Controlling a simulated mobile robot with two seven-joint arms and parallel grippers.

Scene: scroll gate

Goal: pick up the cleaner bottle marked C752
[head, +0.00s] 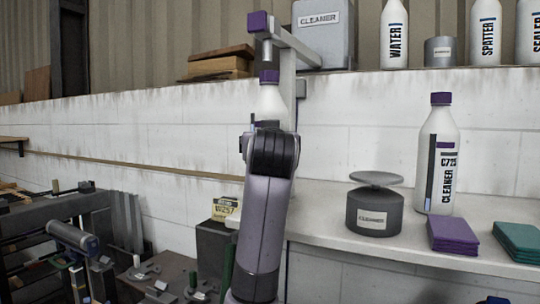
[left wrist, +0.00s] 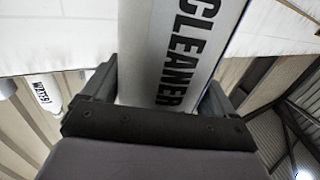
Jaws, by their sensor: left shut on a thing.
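My left gripper (head: 265,124) is raised in front of the white wall at the end of my arm. It is shut on a white cleaner bottle (head: 269,101) with a purple cap, held upright. In the left wrist view this bottle (left wrist: 180,50) sits between the two dark fingers, with the word CLEANER in black on it. Its code is not visible in either view. Another white cleaner bottle (head: 437,150) with a purple cap stands on the counter at the right; its code looks like C728. My right gripper is not in view.
A grey post with an arm (head: 289,50) rises just behind the held bottle. The counter (head: 335,240) carries a dark cleaner canister (head: 373,211) with a round plate, purple cloths (head: 452,235) and green cloths (head: 518,241). Water and spatter bottles stand on the upper ledge. A yellow W257 label (head: 226,209) is lower left.

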